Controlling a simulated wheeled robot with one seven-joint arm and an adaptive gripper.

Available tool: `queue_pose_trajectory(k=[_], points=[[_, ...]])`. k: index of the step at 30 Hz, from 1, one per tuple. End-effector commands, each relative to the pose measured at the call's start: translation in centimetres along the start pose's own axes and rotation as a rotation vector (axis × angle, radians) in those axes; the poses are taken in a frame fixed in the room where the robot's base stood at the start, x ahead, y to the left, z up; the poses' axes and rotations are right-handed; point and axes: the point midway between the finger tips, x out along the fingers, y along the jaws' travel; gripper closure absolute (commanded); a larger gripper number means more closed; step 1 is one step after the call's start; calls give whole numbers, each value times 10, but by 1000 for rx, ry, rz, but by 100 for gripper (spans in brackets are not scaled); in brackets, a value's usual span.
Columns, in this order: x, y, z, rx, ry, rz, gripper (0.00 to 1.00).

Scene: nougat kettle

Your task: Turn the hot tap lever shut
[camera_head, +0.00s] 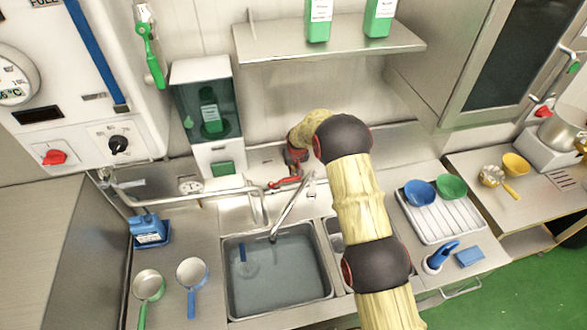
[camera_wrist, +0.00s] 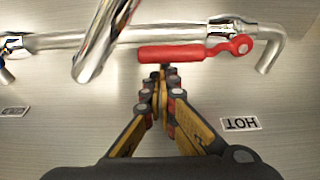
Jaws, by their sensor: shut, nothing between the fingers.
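The hot tap lever is a red handle (camera_wrist: 185,53) on a chrome pipe, in the upper middle of the wrist view. It lies nearly along the pipe, its round pivot at the right end. A "HOT" label (camera_wrist: 240,123) is fixed to the panel at the lower right. My gripper (camera_wrist: 160,78) is shut and empty, its fingertips at the lever's lower edge near its left half; I cannot tell whether they touch. In the head view the red lever (camera_head: 285,182) shows behind the sink, with my gripper (camera_head: 295,171) beside it, partly hidden by my wrist.
A chrome spout (camera_head: 290,207) reaches over the water-filled sink (camera_head: 275,275). In the wrist view a thick chrome tube (camera_wrist: 105,40) crosses left of the lever. A white dispenser (camera_head: 207,115) stands left of my arm. A steel shelf (camera_head: 325,40) hangs above.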

Motion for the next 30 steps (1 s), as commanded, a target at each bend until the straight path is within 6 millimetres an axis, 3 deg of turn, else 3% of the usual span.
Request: queue_pose_trajectory(k=[30], points=[[-2,3,17,136,-3,44,100]])
